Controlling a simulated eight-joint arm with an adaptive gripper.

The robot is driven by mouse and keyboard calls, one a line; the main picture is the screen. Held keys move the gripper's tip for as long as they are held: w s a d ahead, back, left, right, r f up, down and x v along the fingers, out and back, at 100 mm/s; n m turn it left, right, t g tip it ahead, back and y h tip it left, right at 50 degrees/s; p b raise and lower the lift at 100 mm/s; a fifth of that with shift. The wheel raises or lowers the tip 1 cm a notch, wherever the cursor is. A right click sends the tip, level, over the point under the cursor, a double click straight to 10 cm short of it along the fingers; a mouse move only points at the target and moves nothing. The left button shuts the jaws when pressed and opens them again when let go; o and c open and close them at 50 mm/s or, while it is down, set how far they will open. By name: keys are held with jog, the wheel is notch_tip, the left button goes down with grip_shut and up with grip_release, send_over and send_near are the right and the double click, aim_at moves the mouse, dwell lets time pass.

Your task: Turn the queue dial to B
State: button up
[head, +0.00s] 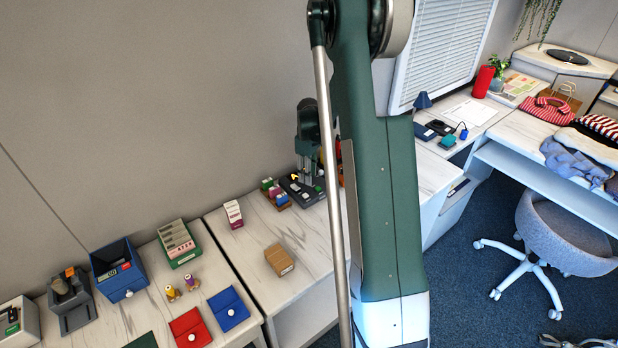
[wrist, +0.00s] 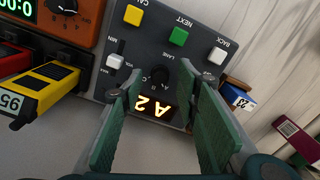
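The queue panel is a dark grey console (wrist: 215,22) filling the upper middle of the wrist view, its lettering upside down. Its black queue dial (wrist: 159,74), near the LANE label, lies between and just beyond my fingertips. The pointer is too dark to read. A lit display (wrist: 155,107) below it reads A 2. My gripper (wrist: 165,88) is open, with green-padded fingers either side of the dial and nothing held. I cannot tell whether either finger touches the panel. In the head view the console (head: 299,190) sits on the middle counter, partly hidden by my arm.
The panel also has yellow (wrist: 133,15), green (wrist: 178,37) and white (wrist: 217,56) buttons and a white slider (wrist: 115,61). An orange timer (wrist: 85,25) and a yellow-and-black item (wrist: 50,85) stand close on the left. A cardboard box (head: 279,259) is on the counter.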

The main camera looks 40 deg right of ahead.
jog(key=shift+f, duration=0.6)
jog(key=c, duration=0.9)
jog(key=shift+m, duration=0.3)
jog(key=m+b, duration=0.1)
jog(key=m, duration=0.2)
jog(key=shift+m+b, duration=0.3)
jog(key=shift+m, duration=0.1)
jog(key=m, duration=0.4)
jog(key=shift+b, duration=0.4)
jog(key=shift+m, duration=0.3)
